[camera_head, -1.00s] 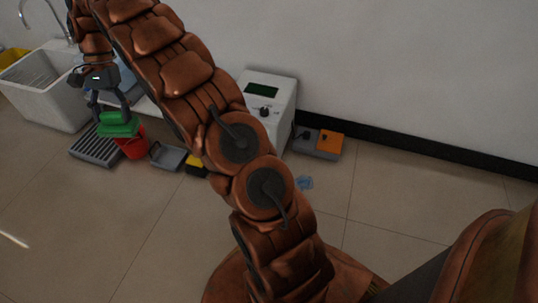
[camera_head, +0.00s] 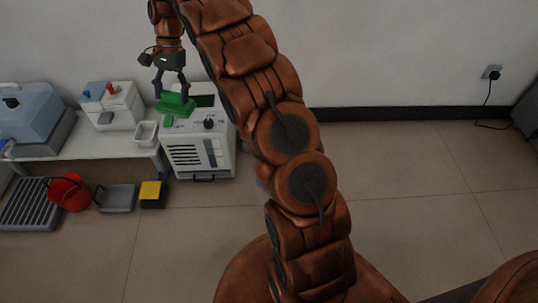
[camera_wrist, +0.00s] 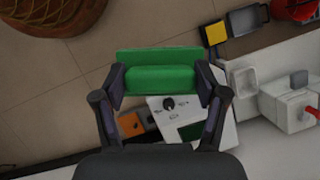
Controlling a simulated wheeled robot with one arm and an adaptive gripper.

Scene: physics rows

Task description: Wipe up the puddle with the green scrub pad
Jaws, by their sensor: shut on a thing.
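The green scrub pad (camera_head: 176,105) is held between the fingertips of my gripper (camera_head: 174,94). In the head view it is in front of the top of the white machine, and I cannot tell how far above it. In the wrist view the pad (camera_wrist: 158,77) spans the gap between both fingers of my gripper (camera_wrist: 160,84). The puddle does not show in either current view; in the earlier head view a small blue patch lay on the floor right of the machine.
The white machine (camera_head: 199,160) stands beside a white bench (camera_head: 95,146). A red bucket (camera_head: 69,192), a grey dustpan-like tray (camera_head: 116,197) and a yellow-black block (camera_head: 153,194) are on the floor. An orange-and-grey box (camera_wrist: 131,124) shows in the wrist view. Floor at right is clear.

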